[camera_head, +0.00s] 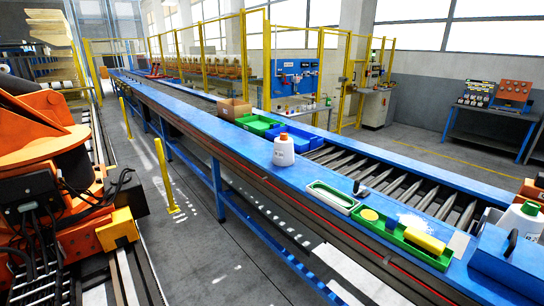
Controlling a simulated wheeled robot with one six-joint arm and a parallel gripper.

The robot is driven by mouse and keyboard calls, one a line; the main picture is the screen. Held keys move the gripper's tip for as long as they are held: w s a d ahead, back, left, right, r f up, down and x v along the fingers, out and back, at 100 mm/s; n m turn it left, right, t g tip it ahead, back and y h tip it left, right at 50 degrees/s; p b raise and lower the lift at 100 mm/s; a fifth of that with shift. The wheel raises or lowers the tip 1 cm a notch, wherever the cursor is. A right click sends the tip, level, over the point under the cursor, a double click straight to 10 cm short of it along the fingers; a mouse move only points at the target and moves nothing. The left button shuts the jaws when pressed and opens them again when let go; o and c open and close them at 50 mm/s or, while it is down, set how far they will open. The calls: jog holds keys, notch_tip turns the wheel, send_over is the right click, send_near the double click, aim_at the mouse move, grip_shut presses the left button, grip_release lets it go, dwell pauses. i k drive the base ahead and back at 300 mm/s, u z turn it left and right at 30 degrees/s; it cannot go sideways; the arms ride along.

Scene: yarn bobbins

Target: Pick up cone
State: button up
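No clear yarn cone can be made out. A white, rounded container with an orange-brown top (284,150) stands upright on the blue conveyor edge in the middle of the view; it is the nearest thing in shape to a cone. A second white container with a green top (522,218) stands at the right edge, partly hidden by a blue box. My gripper cannot be made out in this view, and nothing is seen touching either container.
A long blue conveyor (200,122) with rollers (400,188) runs into the distance. Green trays (418,240), a white-and-green tray (332,196), blue bins (290,136) and a cardboard box (234,108) sit along it. Orange machinery (45,140) fills the left. Grey floor lies between.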

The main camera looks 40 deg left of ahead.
aim_at(283, 151)
jog(key=u, duration=0.75)
jog(key=i, duration=0.85)
jog(key=u, duration=0.75)
jog(key=i, duration=0.35)
jog(key=u, duration=0.75)
jog(key=i, duration=1.9)
jog(key=z, duration=0.65)
